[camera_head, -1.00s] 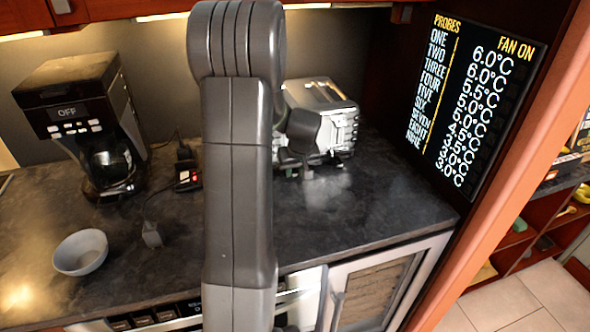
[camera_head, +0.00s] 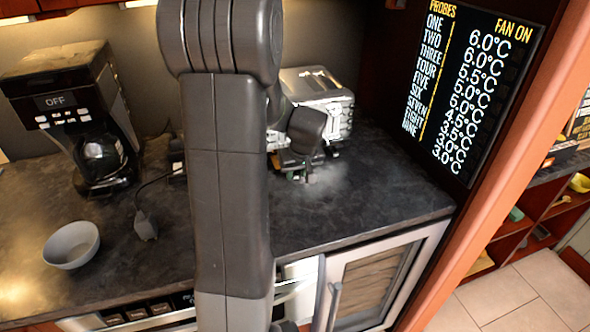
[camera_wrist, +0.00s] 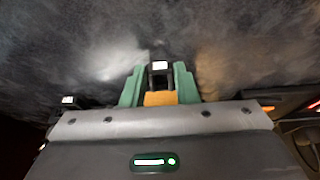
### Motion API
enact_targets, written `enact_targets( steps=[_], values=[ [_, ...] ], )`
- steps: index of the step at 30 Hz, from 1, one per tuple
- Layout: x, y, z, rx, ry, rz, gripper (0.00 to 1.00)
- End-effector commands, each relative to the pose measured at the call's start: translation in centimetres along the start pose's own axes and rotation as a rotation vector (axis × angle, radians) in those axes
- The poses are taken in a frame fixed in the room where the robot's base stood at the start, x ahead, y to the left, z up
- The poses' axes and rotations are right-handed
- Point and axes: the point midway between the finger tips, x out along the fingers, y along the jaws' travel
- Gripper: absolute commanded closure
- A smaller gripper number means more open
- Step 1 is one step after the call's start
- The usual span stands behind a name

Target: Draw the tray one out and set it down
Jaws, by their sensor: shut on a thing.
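My gripper (camera_head: 298,174) is low over the dark counter, in front of a silver appliance (camera_head: 312,92). In the wrist view its two green fingers (camera_wrist: 159,80) are closed around a small dark piece with a pale square end, which I take to be tray one (camera_wrist: 160,66). An orange patch shows between the fingers, nearer the palm. The rest of the held piece is hidden by my gripper or too small to make out. I cannot tell whether it touches the counter. My arm covers part of the appliance's left side.
The dark counter (camera_head: 385,200) is clear to the right and in front of my gripper. A grey bowl (camera_head: 72,244), a coffee maker (camera_head: 75,110) and a cable plug (camera_head: 145,226) are on the left. A probe display (camera_head: 470,85) stands at the right wall.

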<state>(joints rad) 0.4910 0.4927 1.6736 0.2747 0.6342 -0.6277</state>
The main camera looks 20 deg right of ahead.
Motion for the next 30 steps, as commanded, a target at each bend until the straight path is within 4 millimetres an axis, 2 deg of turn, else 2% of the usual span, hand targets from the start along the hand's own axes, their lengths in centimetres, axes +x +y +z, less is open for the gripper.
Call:
enact_targets(
  steps=[30],
  values=[
    [-2.4,0.0,5.7,0.001,0.001,0.001,1.0]
  ],
)
